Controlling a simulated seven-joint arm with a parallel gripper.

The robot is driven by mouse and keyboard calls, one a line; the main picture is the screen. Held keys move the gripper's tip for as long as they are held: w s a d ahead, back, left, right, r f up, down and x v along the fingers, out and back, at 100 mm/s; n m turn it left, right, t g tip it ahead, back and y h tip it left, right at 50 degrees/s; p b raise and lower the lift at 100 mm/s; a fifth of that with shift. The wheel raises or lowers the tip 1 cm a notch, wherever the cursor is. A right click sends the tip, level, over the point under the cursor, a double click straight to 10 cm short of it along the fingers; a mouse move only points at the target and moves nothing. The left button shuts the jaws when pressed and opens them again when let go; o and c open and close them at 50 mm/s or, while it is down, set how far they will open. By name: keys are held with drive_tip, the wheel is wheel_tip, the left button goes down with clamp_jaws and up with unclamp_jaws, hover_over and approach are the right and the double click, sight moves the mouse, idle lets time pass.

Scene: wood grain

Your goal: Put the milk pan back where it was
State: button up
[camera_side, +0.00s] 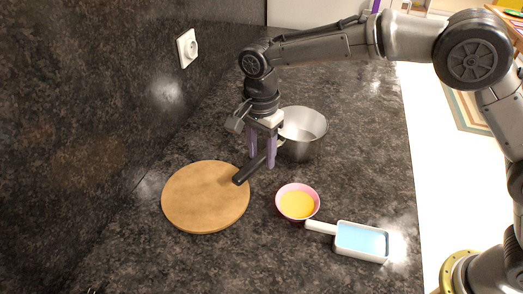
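The milk pan (305,130) is a shiny metal pan with a long black handle (248,171). It is at the middle of the side view, on or just above the dark counter; I cannot tell which. Its handle points toward the lower left, and its tip overlaps the right edge of the wooden board in the picture. My gripper (262,160) points down at the handle, with its two purple fingers on either side of it. Whether the fingers press on the handle is not clear. The gripper hides part of the pan's left side and handle.
A round wooden board (205,197) lies at the left. A pink bowl (297,203) with yellow-orange contents stands in front of the pan. A white, handled rectangular dish (362,241) with light blue contents lies at the lower right. A wall with a socket (188,48) bounds the left. The counter behind the pan is clear.

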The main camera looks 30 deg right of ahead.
drive_tip(key=shift+o, duration=0.6)
wheel_tip(320, 180, up, 11)
drive_tip(key=s+d+r+n+t, duration=0.1)
drive_tip(key=s+d+r+n, duration=0.2)
drive_tip(key=s+d+r, duration=0.35)
drive_tip(key=s+d+r+n+t, duration=0.15)
drive_tip(key=s+d+n, duration=0.35)
drive_tip(key=d, duration=0.6)
drive_tip(key=s+d+f+n+t, duration=0.1)
drive_tip(key=s+d+f, duration=0.3)
drive_tip(key=s, duration=0.4)
drive_tip(key=s+d+f+n+t, duration=0.2)
drive_tip(key=s+d+f+n, duration=0.2)
drive_tip(key=s, duration=0.5)
drive_tip(key=shift+d+f, duration=0.15)
drive_tip(key=shift+f, duration=0.1)
